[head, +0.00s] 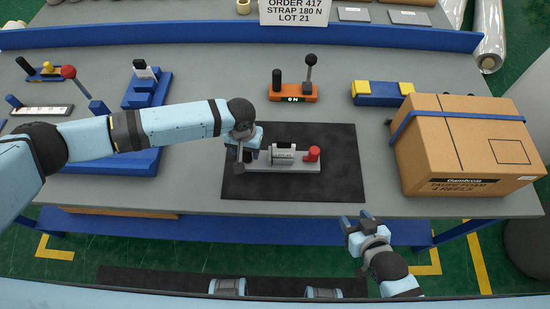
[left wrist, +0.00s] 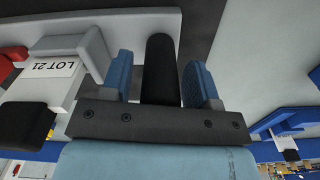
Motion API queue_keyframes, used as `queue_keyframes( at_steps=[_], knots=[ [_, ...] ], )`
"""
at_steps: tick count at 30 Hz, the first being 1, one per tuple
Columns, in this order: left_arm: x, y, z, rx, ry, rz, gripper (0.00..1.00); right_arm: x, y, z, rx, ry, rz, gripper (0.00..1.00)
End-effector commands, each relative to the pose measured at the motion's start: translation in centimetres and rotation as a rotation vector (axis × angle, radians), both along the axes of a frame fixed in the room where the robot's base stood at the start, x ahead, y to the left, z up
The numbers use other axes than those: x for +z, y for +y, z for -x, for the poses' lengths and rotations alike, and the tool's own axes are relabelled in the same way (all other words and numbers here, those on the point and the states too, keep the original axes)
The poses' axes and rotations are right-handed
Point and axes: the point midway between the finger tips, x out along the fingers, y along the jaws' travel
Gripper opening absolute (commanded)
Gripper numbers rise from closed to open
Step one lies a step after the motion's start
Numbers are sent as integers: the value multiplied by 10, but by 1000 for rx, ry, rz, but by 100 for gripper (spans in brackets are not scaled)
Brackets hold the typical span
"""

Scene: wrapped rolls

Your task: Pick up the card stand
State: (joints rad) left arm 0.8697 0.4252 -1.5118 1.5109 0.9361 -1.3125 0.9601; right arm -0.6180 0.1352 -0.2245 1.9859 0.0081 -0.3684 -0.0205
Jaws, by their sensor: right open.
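The card stand (head: 290,166) lies on the black mat: a long light-grey base with a grey block, a red knob at its right end and a black upright grip at its left. The left wrist view shows its white LOT 21 label (left wrist: 55,69) upside down and the black grip (left wrist: 160,68). My left gripper (head: 243,150) is at the stand's left end. Its blue fingers (left wrist: 159,80) are apart, one on each side of the black grip, with narrow gaps visible. My right gripper (head: 358,222) is open and empty, in front of the table edge.
A cardboard box (head: 465,150) with a blue strap stands at the right. An orange lever block (head: 292,97) sits behind the mat (head: 342,180). A blue-yellow block (head: 382,94) is behind right. Blue fixtures stand left, near my left arm. The mat's right side is clear.

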Motion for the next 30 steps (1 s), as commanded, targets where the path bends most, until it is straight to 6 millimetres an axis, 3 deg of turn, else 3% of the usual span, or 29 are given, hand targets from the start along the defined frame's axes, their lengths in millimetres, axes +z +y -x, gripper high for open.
queue_keyframes(
  at_steps=[1,6,7,22,26,30],
  knots=[
    [0,0,0,0,0,0,42,-1,0,1,0,2,1,50],
    [0,0,0,0,0,0,3,-1,1,1,0,2,-1,50],
    [0,0,0,0,0,0,0,-1,1,1,0,2,-1,50],
    [10,-1,-1,-1,-2,2,0,2,1,0,1,-3,-3,50],
    [29,0,-1,-1,-3,4,0,1,2,0,2,-3,-3,50],
    [64,0,-1,-1,-4,4,0,-3,2,0,1,-2,-4,50]
  ],
)
